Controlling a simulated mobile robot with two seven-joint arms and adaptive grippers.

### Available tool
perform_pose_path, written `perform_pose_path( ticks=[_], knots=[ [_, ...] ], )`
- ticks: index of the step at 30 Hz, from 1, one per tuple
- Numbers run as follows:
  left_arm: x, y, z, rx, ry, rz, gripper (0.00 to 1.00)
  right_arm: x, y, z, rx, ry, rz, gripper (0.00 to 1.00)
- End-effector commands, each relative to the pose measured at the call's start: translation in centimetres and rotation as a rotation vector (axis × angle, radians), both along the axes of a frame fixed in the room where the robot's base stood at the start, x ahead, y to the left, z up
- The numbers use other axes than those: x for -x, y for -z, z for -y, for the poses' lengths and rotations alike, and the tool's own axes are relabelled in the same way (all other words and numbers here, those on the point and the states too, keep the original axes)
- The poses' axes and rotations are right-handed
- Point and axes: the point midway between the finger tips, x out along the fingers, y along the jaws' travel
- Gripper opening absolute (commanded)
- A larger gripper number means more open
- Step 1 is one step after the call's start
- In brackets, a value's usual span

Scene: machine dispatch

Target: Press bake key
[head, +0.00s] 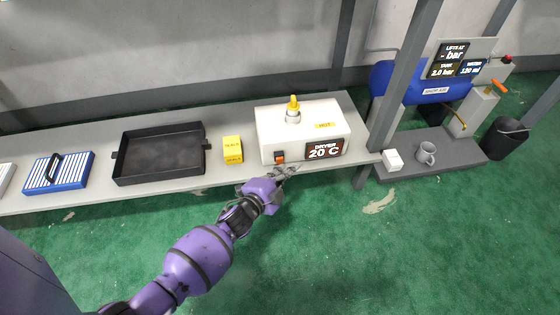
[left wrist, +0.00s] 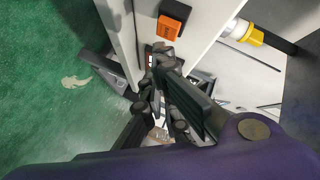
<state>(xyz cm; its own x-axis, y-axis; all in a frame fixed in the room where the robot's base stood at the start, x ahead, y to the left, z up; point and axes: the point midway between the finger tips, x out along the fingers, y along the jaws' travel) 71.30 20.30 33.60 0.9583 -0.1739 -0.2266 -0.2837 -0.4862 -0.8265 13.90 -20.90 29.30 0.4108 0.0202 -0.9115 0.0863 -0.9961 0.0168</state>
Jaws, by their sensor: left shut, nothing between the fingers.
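The dryer (head: 300,120) is a white box on the bench, with a display reading "DRYER 20 C" (head: 324,149). An orange key (head: 280,157) sits on its front face, left of the display. In the left wrist view the orange key (left wrist: 169,27) stands in a dark housing on the white front. I cannot read a label on it. My left gripper (head: 287,170) is shut and empty, just in front of and below the key. In the left wrist view its fingertips (left wrist: 158,72) are close to the key, with a visible gap. My right gripper is not in view.
A yellow box (head: 232,149) and a black tray (head: 160,155) stand left of the dryer. A yellow-topped fitting (head: 293,108) rises from the dryer's top. A grey post (head: 402,80) stands to its right. A mug (head: 426,154) and small white box (head: 392,160) lie beyond.

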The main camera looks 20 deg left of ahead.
Motion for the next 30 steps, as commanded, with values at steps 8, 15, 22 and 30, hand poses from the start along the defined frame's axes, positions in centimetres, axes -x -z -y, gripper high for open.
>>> perform_pose_path(
  ticks=[8, 15, 22, 30],
  knots=[
    [0.02, 0.01, 0.01, 0.000, 0.000, 0.000, 0.00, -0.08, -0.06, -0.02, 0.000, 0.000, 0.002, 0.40],
    [0.02, 0.01, 0.01, 0.000, 0.000, 0.000, 0.00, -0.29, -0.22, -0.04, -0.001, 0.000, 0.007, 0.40],
    [-0.31, -0.03, -0.17, 0.000, 0.000, 0.001, 0.00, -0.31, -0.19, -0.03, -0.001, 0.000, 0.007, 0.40],
    [-0.71, 0.01, -0.45, 0.001, 0.000, 0.000, 0.00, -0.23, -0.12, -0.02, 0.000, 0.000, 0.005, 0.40]
  ],
)
